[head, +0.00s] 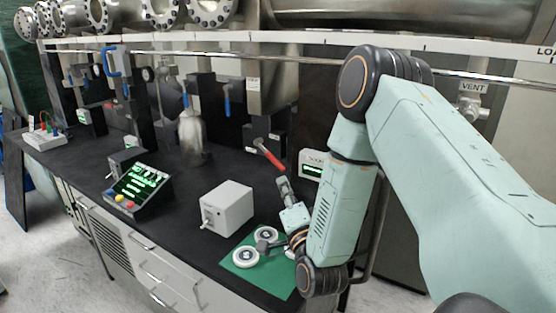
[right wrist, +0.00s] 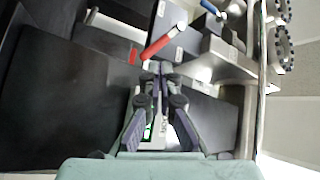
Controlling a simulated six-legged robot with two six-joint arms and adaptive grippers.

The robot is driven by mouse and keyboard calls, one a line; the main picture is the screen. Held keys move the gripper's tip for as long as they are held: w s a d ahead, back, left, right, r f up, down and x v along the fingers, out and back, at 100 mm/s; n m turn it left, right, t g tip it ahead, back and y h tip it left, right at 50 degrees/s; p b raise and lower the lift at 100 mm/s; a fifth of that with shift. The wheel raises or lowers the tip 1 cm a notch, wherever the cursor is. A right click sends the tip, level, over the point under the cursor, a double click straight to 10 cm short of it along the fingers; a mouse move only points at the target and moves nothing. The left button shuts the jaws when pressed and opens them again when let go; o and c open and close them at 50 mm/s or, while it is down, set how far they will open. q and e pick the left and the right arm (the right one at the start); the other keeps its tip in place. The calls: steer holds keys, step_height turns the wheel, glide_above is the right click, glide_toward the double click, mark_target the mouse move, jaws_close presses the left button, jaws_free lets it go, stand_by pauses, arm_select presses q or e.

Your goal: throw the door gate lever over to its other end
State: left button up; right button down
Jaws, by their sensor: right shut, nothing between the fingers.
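A lever with a red handle (head: 269,155) sticks out toward me from a dark box (head: 262,132) at the back of the bench. I cannot read a label that names it as the door gate lever. In the right wrist view the red handle (right wrist: 158,45) slants across, just beyond my fingertips. My right gripper (head: 282,181) is shut and empty. Its tips (right wrist: 160,67) are close to the near end of the handle; I cannot tell whether they touch. My left gripper is not in view.
Blue-handled levers (head: 227,102) hang further left. A grey box with a toggle (head: 227,208), a control panel with a green display (head: 141,187) and white round parts on a green mat (head: 268,283) occupy the bench. A rail (head: 280,63) runs above.

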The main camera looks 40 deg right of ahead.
mark_target(271, 158)
steer(key=s+a+r+n+g+y+p, duration=0.1)
steer(key=s+r+n+p, duration=0.15)
steer(key=n, duration=0.85)
steer(key=s+a+r+n+y+p, duration=0.15)
steer(key=s+n+p, duration=0.25)
steer(key=n, duration=0.7)
steer(key=shift+n, duration=0.3)
steer(key=shift+d+f+x, duration=0.25)
steer(key=shift+f+x, duration=0.2)
steer(key=shift+x, duration=1.7)
steer(key=shift+d+f+x, duration=0.3)
steer(key=shift+f+x, duration=0.15)
steer(key=shift+x, duration=1.75)
steer(key=shift+d+f+x, duration=0.25)
steer(key=shift+f+x, duration=0.25)
steer(key=shift+x, duration=1.65)
steer(key=shift+s, duration=0.15)
